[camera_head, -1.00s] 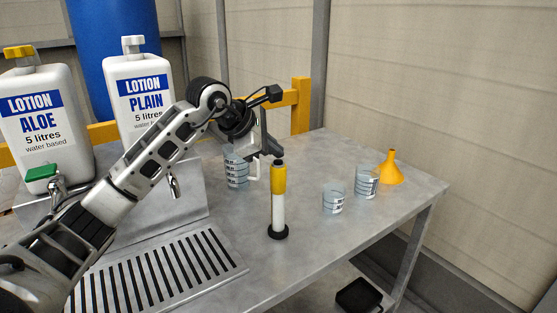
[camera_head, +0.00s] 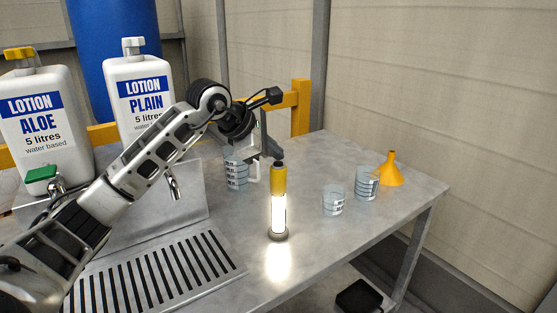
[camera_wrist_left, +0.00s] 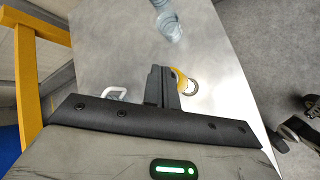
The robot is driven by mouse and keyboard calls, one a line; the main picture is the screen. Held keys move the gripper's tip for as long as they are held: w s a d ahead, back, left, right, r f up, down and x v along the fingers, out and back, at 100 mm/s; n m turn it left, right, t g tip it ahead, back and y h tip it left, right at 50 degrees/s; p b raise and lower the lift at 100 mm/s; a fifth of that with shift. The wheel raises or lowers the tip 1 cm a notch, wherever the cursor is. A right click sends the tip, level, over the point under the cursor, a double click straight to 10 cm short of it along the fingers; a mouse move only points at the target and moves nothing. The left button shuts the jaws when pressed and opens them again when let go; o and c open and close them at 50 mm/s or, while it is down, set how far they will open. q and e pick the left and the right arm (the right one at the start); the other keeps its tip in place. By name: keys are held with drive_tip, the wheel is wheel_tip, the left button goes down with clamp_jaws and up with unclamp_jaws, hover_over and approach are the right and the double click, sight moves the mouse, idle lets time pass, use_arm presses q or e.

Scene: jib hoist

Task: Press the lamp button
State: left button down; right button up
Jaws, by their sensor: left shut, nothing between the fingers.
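The lamp (camera_head: 279,205) stands upright on the metal table, with a yellow upper part, a dark cap on top and a glowing white tube. Its light falls on the table in front of it. My left gripper (camera_head: 275,152) is shut and empty, with its fingertips right at the dark cap; I cannot tell whether they still touch it. In the left wrist view the shut fingers (camera_wrist_left: 161,72) partly cover the lamp (camera_wrist_left: 187,84). My right gripper is not in view.
A measuring jug (camera_head: 236,173) stands behind the lamp on the left. Two measuring cups, one small (camera_head: 333,200) and one taller (camera_head: 367,184), and a yellow funnel (camera_head: 390,172) stand to the right. Lotion bottles (camera_head: 143,95) and a slotted drip tray (camera_head: 160,275) are at left.

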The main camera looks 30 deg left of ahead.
sight(274, 168)
use_arm(q)
wheel_tip(274, 168, up, 6)
drive_tip(key=p, duration=0.4)
drive_tip(key=shift+p, duration=0.35)
